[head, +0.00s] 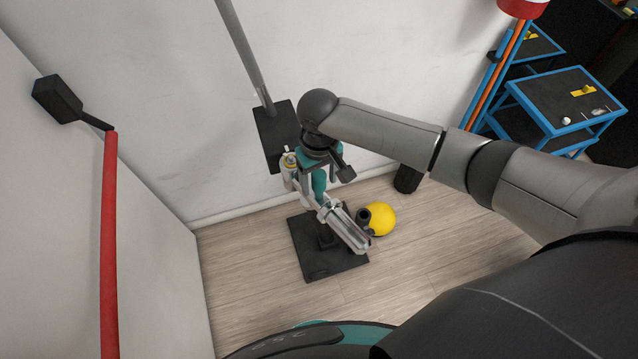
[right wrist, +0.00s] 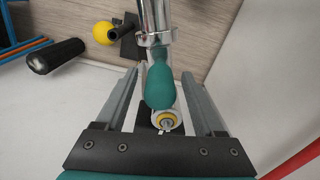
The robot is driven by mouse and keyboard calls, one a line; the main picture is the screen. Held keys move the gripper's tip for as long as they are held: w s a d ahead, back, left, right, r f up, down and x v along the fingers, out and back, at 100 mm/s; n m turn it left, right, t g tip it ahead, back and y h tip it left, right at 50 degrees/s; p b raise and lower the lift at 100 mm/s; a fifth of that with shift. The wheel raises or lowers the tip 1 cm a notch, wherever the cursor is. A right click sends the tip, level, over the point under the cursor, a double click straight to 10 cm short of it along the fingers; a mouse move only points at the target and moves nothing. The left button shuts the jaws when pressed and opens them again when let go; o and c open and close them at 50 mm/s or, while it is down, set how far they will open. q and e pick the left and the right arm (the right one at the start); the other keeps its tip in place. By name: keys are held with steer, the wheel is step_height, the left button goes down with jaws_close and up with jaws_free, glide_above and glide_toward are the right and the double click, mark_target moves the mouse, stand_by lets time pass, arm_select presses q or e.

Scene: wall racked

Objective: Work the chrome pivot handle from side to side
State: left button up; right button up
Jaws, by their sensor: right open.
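The chrome pivot handle (head: 345,230) shows in the head view as a shiny tube slanting down to the right, with a teal grip (head: 319,183) at its upper end. In the right wrist view the chrome tube (right wrist: 155,18) comes in from the top and the teal grip (right wrist: 160,90) lies between my two fingers. My right gripper (right wrist: 160,82) is open, with a finger on each side of the grip and visible gaps. A round white and yellow fitting (right wrist: 166,121) sits beyond the grip, close to the palm. My left gripper is out of view.
A black base plate (head: 309,263) and a yellow ball (head: 381,219) are low near the handle. A grey pole (head: 243,45) with a black plate (head: 270,150) is on the back wall. A red bar (head: 109,250) runs along the left wall. A blue-framed cart (head: 560,130) stands right.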

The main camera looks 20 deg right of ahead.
mark_target(324, 198)
steer(key=shift+f, duration=1.1)
jaws_close()
stand_by(0.7)
